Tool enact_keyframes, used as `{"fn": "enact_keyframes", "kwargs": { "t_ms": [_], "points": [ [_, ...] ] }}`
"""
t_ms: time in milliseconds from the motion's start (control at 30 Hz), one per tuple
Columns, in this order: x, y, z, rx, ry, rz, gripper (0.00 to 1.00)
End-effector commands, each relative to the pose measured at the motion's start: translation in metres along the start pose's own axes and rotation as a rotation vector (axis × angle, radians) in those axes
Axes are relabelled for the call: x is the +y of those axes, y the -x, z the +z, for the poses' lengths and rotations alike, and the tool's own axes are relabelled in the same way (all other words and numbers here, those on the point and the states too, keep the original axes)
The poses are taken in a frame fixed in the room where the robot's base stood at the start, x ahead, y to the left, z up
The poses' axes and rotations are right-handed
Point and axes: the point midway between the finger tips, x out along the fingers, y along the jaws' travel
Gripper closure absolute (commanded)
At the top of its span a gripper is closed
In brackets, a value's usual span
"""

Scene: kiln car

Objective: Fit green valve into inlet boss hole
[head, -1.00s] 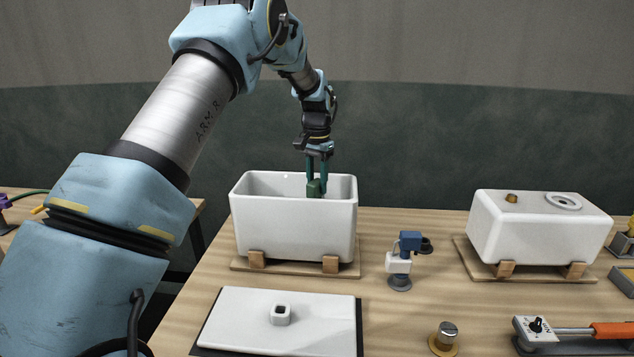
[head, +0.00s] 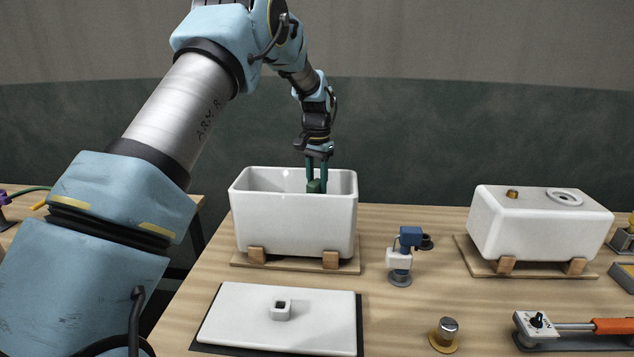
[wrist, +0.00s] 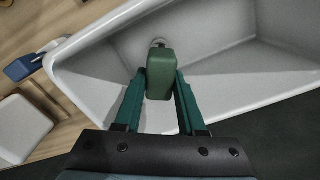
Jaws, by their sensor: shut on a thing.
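The green valve (head: 314,187) is a blocky dark green piece. My gripper (head: 317,184) is shut on it, with the two teal fingers on either side. They hold it inside the open top of the white tank (head: 295,225), and the tank's front wall hides what is below. In the wrist view, the valve (wrist: 160,74) sits between the fingertips. A small round grey fitting (wrist: 159,43), perhaps the inlet boss, shows just beyond the valve's end. The valve partly covers it, and I cannot tell whether they touch.
The tank stands on a wooden cradle, its walls close around my gripper. A white lid (head: 245,318) lies in front. A blue-and-white fitting (head: 402,257) stands to the right, near a brass-based knob (head: 445,335). A closed white tank (head: 535,228) is farther right.

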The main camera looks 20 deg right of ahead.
Motion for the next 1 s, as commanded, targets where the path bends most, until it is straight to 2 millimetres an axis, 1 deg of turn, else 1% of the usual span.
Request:
{"fn": "enact_keyframes", "kwargs": {
  "t_ms": [1000],
  "points": [
    [0.000,-0.018,0.000,0.001,0.000,0.000,1.00]
  ]
}}
